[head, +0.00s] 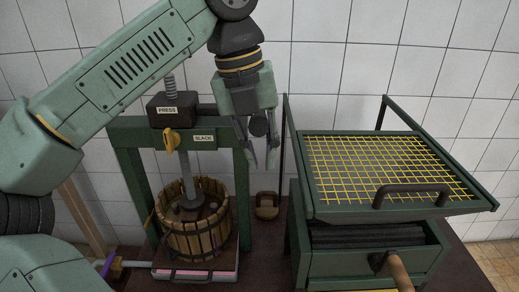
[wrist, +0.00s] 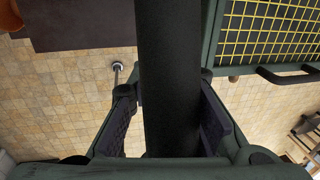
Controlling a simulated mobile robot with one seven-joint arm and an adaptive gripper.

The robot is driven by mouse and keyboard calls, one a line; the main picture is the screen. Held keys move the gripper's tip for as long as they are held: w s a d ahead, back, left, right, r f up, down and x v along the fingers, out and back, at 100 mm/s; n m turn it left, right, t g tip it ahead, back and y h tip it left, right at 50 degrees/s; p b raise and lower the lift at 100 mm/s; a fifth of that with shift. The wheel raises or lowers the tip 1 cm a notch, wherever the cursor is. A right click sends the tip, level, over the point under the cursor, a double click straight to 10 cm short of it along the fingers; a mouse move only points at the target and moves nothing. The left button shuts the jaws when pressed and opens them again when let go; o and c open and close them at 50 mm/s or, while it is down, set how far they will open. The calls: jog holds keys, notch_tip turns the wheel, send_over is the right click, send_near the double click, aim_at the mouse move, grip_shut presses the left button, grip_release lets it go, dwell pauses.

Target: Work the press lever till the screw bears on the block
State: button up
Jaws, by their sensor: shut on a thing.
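The press has a green frame (head: 128,165) with a dark head (head: 168,109) marked PRESS and a SLACK label beside a yellow pointer (head: 171,141). Its grey screw (head: 188,188) runs down into a slatted wooden basket (head: 197,238). A dark block (head: 209,211) shows inside the basket around the screw's lower end; I cannot tell whether they touch. In the wrist view the lever (wrist: 168,80) runs between both fingers.
A green mill with a yellow wire grid (head: 375,165) and a black handle (head: 410,190) stands at the right. A wooden crank handle (head: 399,272) sticks out in front. A small brown weight-like object (head: 266,206) sits between mill and press. A tray (head: 195,275) lies under the basket.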

jog(key=shift+a, duration=0.2)
grip_shut()
jog(key=shift+w, duration=0.1)
jog(key=shift+o, duration=1.6)
grip_release()
jog(key=shift+a, duration=0.25)
jog(key=o, duration=0.6)
